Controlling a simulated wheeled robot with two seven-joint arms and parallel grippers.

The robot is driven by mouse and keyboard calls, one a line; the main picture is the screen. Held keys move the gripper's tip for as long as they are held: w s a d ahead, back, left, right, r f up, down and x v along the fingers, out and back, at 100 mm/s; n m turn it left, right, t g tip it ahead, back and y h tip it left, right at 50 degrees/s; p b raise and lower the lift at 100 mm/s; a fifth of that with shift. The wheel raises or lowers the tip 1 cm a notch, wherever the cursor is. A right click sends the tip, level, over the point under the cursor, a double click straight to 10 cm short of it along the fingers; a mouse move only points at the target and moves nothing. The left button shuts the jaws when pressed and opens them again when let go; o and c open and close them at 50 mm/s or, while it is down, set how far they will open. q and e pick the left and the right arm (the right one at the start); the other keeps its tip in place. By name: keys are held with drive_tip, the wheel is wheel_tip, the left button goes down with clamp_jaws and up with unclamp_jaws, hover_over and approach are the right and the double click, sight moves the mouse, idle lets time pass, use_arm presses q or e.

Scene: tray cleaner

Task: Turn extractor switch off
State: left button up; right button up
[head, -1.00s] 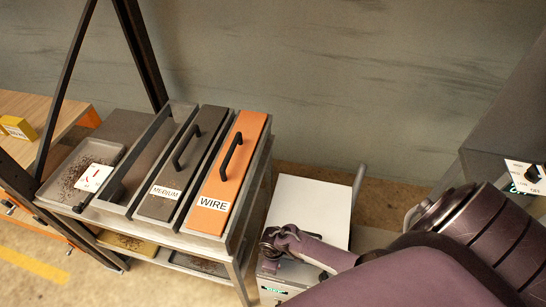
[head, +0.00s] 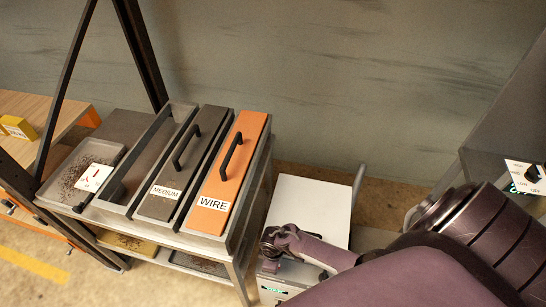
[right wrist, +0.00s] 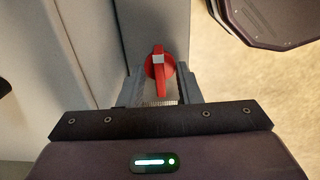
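In the right wrist view, a red rotary switch (right wrist: 160,65) with an upright handle and a pale patch on it sits on a grey panel. My right gripper (right wrist: 161,86) is open, with one finger on each side of the lower part of the red switch. The fingers look apart from the handle; whether they touch the round base I cannot tell. The red switch does not show in the head view, where my purple arm covers the lower right. My left gripper is not in view.
A rack holds a grey MEDIUM block (head: 183,160) and an orange WIRE block (head: 228,175). A white-topped box (head: 315,205) stands beside it. At the right edge is a dial plate (head: 522,172) marked LOW and OFF. A dark purple body shows at the wrist view's top right.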

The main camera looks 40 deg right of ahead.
wheel_tip(320, 180, up, 8)
drive_tip(key=shift+f+p, duration=0.1)
drive_tip(key=shift+p, duration=0.75)
